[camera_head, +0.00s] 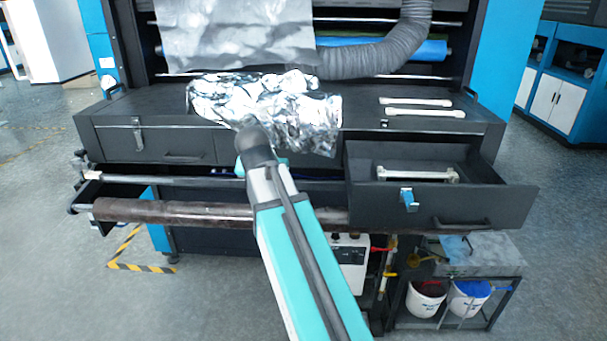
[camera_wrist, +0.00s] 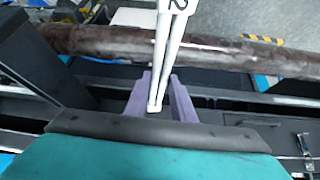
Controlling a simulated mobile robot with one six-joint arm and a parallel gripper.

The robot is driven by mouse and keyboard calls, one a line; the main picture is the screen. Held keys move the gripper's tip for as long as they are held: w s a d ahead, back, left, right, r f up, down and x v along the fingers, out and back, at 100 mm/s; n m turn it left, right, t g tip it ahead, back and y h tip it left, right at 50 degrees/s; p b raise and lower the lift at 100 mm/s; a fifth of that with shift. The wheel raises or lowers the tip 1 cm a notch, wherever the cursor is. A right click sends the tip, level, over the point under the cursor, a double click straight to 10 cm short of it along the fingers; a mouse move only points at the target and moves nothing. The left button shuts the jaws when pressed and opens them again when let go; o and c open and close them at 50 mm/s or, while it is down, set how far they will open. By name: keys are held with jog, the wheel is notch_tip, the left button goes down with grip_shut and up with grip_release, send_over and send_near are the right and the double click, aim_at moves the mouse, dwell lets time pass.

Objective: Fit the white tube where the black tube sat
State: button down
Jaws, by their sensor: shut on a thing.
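My gripper (camera_wrist: 159,77) shows in the wrist view with its two purple fingers shut on a white tube-like piece (camera_wrist: 160,48). The piece looks like two thin white bars that meet at the fingers, with a dark mark near the top edge of the picture; its far end is cut off. In the head view my arm hides the fingers and what they hold. Two white tubes (camera_head: 425,113) lie side by side on the dark machine top at the right. Another pale tube (camera_head: 418,175) lies in the open drawer (camera_head: 487,200). I cannot make out a black tube.
Crumpled foil (camera_head: 215,95) drapes over the machine top beyond my arm. A long brown roll (camera_head: 175,211) runs along the front, below a metal bar (camera_head: 150,181); the roll also shows in the wrist view (camera_wrist: 110,42). Two buckets (camera_head: 425,299) stand at the lower right.

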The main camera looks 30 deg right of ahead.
jog(key=a+f+n+y, duration=0.1)
jog(key=a+n+y, duration=0.1)
jog(key=a, duration=0.5)
jog(key=a+f+n+t+y, duration=0.1)
jog(key=a+n+y, duration=0.1)
jog(key=a+n, duration=0.3)
jog(key=shift+w+a+f, duration=0.35)
jog(key=shift+a+f, duration=0.05)
jog(key=shift+a, duration=0.85)
jog(key=shift+a, duration=0.1)
